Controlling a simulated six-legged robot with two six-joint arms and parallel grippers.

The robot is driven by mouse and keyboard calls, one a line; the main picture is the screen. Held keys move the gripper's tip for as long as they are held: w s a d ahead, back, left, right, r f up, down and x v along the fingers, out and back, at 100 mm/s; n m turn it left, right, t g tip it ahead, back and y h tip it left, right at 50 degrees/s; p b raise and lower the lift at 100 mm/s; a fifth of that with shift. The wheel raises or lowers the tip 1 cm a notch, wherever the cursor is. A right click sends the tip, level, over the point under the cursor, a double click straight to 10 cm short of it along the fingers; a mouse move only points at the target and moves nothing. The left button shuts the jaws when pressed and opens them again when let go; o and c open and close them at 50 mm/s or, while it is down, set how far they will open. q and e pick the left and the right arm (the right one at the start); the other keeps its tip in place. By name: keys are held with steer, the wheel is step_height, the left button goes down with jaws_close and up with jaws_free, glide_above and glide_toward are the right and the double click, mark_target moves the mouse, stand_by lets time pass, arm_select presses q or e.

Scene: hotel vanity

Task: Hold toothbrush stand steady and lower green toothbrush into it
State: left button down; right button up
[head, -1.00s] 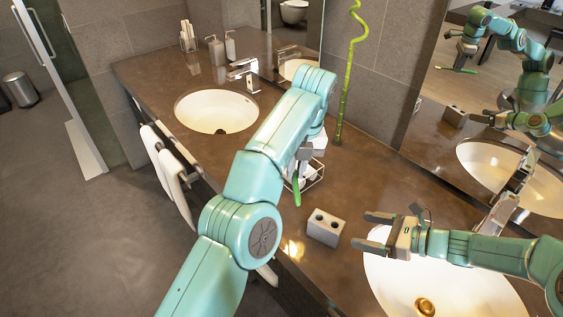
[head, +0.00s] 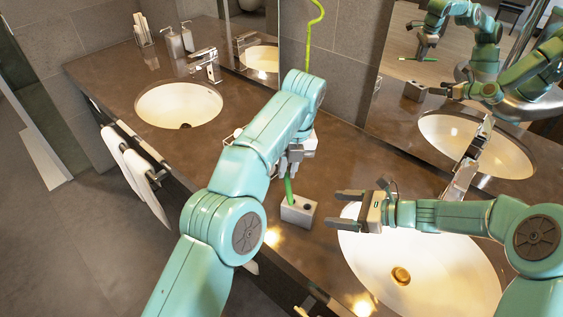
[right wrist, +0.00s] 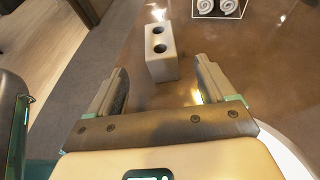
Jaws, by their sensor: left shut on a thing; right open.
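The toothbrush stand (head: 299,212) is a small grey block with two round holes, standing on the brown counter. In the right wrist view the stand (right wrist: 162,58) is ahead, between the lines of the fingers, and both holes look empty. My left gripper (head: 289,165), partly hidden by its arm, is shut on the green toothbrush (head: 289,188), which hangs down just over the stand's left part in the head view. The toothbrush is not seen in the right wrist view. My right gripper (head: 347,209) is open and empty, right of the stand and apart from it.
A near basin (head: 440,262) lies under my right arm, and a far basin (head: 180,104) is at the left. A faucet (head: 207,62), dispensers and a mirror line the back. A wire tray with rolled towels (right wrist: 222,8) stands beyond the stand. A green bamboo stalk (head: 311,35) rises behind.

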mark_target(304, 205)
steer(key=x, duration=1.2)
steer(key=c, duration=1.2)
arm_select(q)
steer(key=shift+s+d+f, duration=0.15)
steer(key=shift+s+d, duration=0.1)
steer(key=shift+d, duration=0.5)
arm_select(e)
steer(key=shift+o, duration=0.2)
steer(key=shift+r, duration=0.1)
